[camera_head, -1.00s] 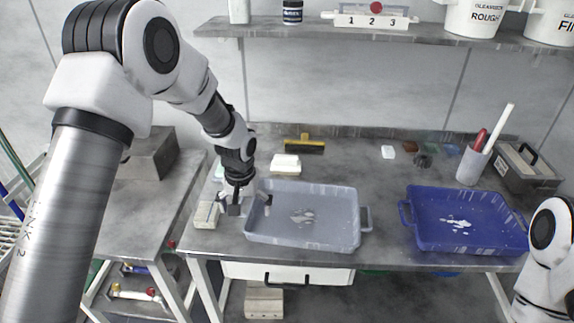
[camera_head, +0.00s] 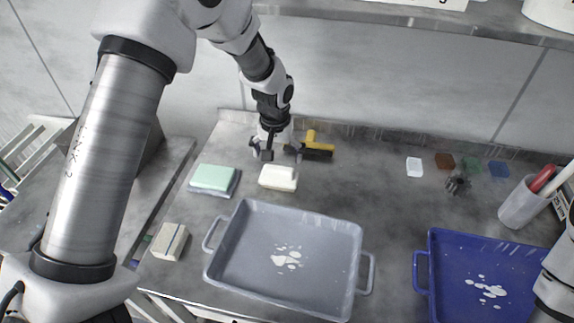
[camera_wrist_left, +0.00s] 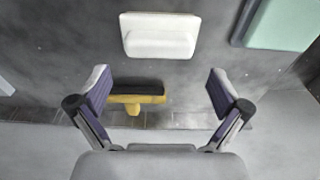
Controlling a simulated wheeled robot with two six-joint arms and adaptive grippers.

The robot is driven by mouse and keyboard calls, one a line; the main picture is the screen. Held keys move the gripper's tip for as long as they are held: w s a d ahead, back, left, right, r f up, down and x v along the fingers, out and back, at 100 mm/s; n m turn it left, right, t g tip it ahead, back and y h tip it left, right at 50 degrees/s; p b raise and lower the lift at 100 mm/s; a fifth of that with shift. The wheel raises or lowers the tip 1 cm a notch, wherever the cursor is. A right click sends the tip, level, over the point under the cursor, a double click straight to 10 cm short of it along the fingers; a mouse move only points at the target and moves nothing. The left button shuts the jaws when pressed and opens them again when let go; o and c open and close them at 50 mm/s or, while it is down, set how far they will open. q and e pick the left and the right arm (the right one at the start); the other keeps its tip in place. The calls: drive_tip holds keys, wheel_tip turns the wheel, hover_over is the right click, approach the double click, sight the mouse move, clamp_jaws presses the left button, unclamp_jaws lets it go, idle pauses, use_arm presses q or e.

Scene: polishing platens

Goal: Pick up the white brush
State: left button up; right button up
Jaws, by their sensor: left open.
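The white brush (camera_head: 278,178), a pale block with a raised back, lies on the grey bench behind the grey tray. It also shows at the top middle of the left wrist view (camera_wrist_left: 160,37). My left gripper (camera_head: 279,156) is open and empty, just behind the brush on the wall side. In the left wrist view its two fingers (camera_wrist_left: 158,90) are spread wide, with the brush beyond their tips and nothing between them touching. My right gripper is out of view; only part of my right arm shows at the lower right.
A yellow squeegee (camera_head: 318,146) lies close to the right of my left gripper. A green pad (camera_head: 214,178) lies left of the brush. A grey tray (camera_head: 226,287) and a blue tray (camera_head: 432,262) stand in front.

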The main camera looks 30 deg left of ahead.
sight(278, 168)
use_arm(q)
drive_tip(key=shift+s+f, duration=0.55)
drive_tip(key=shift+f, duration=0.3)
drive_tip(key=f, duration=0.1)
drive_tip(key=w+f, duration=0.1)
drive_tip(key=f, duration=0.2)
drive_tip(key=shift+w+f+p, duration=0.2)
drive_tip(key=shift+w+p, duration=0.05)
drive_tip(key=shift+p, duration=0.15)
drive_tip(key=shift+s+r, duration=0.1)
drive_tip(key=shift+s, duration=0.05)
drive_tip(key=shift+s+r, duration=0.1)
drive_tip(key=c, duration=1)
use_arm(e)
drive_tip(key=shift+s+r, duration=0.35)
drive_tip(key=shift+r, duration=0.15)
use_arm(q)
drive_tip(key=shift+o, duration=0.2)
